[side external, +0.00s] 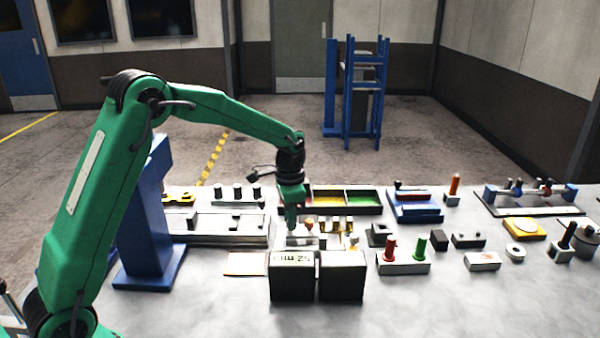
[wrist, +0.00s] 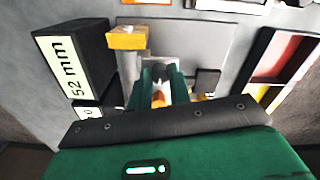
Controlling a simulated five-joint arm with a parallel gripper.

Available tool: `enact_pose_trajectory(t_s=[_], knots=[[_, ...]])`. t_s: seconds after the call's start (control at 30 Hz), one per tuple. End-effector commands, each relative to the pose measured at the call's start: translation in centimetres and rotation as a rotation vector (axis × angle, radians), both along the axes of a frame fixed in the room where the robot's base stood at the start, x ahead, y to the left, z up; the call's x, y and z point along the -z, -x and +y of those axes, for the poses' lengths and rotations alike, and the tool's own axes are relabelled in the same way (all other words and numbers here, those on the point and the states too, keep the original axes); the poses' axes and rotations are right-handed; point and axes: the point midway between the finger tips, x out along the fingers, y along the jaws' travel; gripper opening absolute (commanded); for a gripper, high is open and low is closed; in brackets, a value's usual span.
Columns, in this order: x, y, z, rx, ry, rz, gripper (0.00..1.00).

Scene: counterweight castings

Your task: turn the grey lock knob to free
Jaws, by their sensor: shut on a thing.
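My gripper (side external: 291,222) points down behind the two black blocks in the side external view. In the wrist view its two green fingers (wrist: 160,80) are closed on the sides of a small dark grey round piece, which looks like the grey lock knob (wrist: 158,71). An orange and white part (wrist: 158,98) shows between the fingers, nearer the wrist. In the side external view the fingers and the fixture hide the knob. Its turn angle and any lock or free marking cannot be made out.
Two black blocks (side external: 341,276) stand close in front, one labelled 52 mm (wrist: 73,70). A yellow-topped post (wrist: 128,38) rises beside the fingers. The front right tabletop is clear.

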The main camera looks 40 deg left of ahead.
Motion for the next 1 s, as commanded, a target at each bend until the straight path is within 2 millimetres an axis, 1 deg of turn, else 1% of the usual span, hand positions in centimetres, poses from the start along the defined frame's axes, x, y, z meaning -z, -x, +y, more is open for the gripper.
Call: enact_pose_trajectory(t_s=[0.27,0.47,1.0], knots=[[-0.06,0.0,0.0,-0.068,0.0,0.0,0.0],[-0.08,0.0,-0.01,-0.185,0.0,0.0,0.0],[-0.11,0.0,-0.02,-0.674,0.0,0.0,0.0]])
